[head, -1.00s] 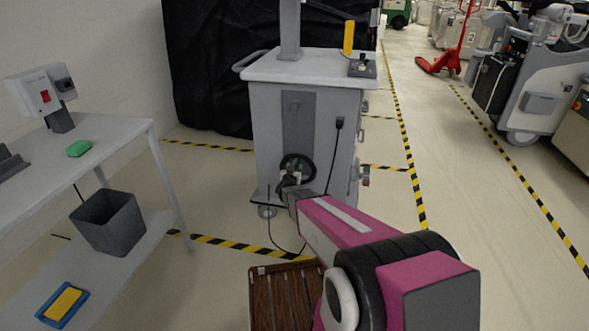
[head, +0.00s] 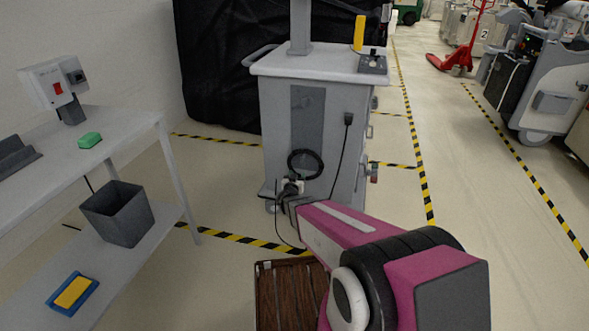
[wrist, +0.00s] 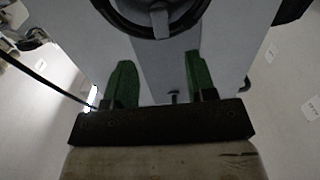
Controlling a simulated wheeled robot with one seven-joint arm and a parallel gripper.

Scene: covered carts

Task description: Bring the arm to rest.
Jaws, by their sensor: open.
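My arm reaches out, magenta and grey, toward the front of the grey cart (head: 340,150) in the head view. My gripper (head: 290,187) is near the cart's lower front, just below a coiled black cable (head: 305,163). In the wrist view my gripper (wrist: 158,85) shows two green fingers spread apart with nothing between them. The cart's panel and the coiled cable (wrist: 150,22) are ahead of the fingers. I cannot tell whether the fingertips touch the cart.
A brown slatted crate (head: 290,295) stands on the floor under my arm. A grey table (head: 125,130) at left carries a green block (head: 90,140), with a dark bin (head: 120,213) on its lower shelf. Open floor lies right of the yellow-black tape (head: 422,170).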

